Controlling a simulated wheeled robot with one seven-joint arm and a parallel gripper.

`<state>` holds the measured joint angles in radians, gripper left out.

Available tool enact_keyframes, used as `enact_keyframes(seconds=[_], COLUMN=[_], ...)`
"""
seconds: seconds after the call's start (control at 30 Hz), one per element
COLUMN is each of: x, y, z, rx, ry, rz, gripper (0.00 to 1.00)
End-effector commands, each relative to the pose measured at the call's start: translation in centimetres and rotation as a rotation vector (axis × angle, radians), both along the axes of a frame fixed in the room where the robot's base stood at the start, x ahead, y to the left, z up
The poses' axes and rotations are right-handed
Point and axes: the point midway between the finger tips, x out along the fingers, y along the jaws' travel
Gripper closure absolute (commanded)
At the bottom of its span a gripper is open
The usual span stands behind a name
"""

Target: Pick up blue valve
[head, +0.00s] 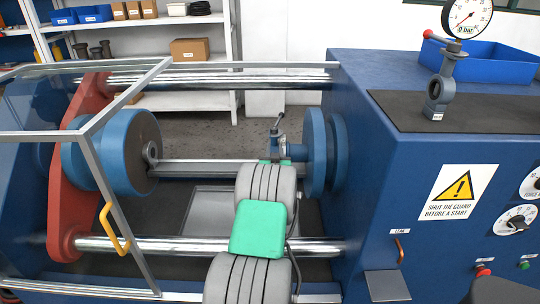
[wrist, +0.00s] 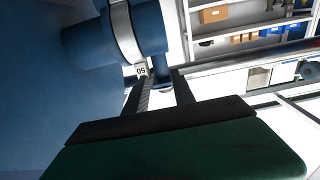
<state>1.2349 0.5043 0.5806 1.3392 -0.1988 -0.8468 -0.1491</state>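My gripper (head: 273,150) is at the end of my grey and green arm, between the two large blue discs of the machine. In the wrist view a blue part (wrist: 162,77) lies at the tips of my two dark fingers (wrist: 163,88), beside a white "50" tag. The fingers stand a little apart; whether they touch it is unclear. A grey-blue valve (head: 436,92) with a red-ended lever stands upright on the dark mat at right.
The left disc (head: 127,152) and right disc (head: 317,150) flank my gripper, with steel bars (head: 210,78) behind and in front. A glass guard frame (head: 88,131) is at left. A gauge (head: 466,15) and blue bin (head: 484,60) are at the upper right.

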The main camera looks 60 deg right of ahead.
Motion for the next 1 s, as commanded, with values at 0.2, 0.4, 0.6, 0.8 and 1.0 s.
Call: enact_keyframes(seconds=[0.2, 0.4, 0.6, 0.8, 1.0], x=[1.6, 2.8, 2.8, 2.8, 2.8], y=[-2.9, -5.0, -5.0, -5.0, -4.9], z=[-0.5, -0.5, -0.5, -0.4, -0.4], rx=[0.002, 0.002, 0.004, 0.003, 0.003], ry=[0.001, 0.002, 0.002, 0.001, 0.001], rz=[0.000, 0.000, 0.001, 0.002, 0.002], gripper=[0.69, 0.69, 0.70, 0.87, 1.00])
